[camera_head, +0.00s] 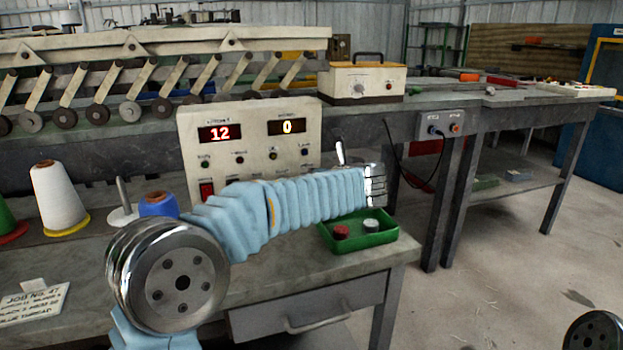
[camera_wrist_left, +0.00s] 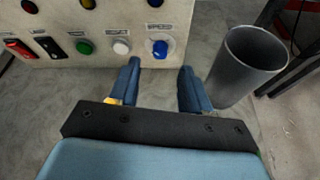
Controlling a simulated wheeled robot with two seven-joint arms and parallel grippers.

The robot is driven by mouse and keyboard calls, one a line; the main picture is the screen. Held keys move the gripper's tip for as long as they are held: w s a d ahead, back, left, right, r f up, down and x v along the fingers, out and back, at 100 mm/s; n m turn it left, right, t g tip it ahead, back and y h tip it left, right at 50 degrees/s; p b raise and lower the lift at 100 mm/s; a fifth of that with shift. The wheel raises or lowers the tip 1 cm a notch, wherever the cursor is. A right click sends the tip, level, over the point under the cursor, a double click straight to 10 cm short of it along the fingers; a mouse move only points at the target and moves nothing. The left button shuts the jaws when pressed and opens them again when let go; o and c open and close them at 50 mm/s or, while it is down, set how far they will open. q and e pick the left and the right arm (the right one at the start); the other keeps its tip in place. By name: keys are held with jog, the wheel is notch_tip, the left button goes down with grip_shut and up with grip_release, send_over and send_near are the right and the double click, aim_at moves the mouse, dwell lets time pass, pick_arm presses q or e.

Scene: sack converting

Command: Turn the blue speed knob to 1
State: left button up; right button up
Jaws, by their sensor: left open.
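The blue speed knob (camera_wrist_left: 160,47) sits at the lower right of the cream control panel (camera_wrist_left: 70,15) in the left wrist view, under a small label. A pale pointer mark shows on it, but the number it points to is too small to read. My left gripper (camera_wrist_left: 160,70) is open, its two blue fingers apart in front of the knob, one toward each side. Nothing is between the fingers. In the head view my left arm's blue sleeve crosses before the panel (camera_head: 190,137) and hides the knob. The panel's displays read 12 and 0. My right gripper is out of view.
A grey cylindrical cup (camera_wrist_left: 225,75) stands close beside the right finger. White (camera_wrist_left: 122,47) and green (camera_wrist_left: 84,47) buttons are left of the knob. A green tray (camera_head: 372,240) with small round items lies near the bench corner. Thread cones (camera_head: 58,197) stand at left.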

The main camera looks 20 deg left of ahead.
pick_arm(q)
jog(key=x, duration=0.5)
jog(key=shift+d, duration=0.1)
jog(key=shift+c, duration=0.3)
grip_shut()
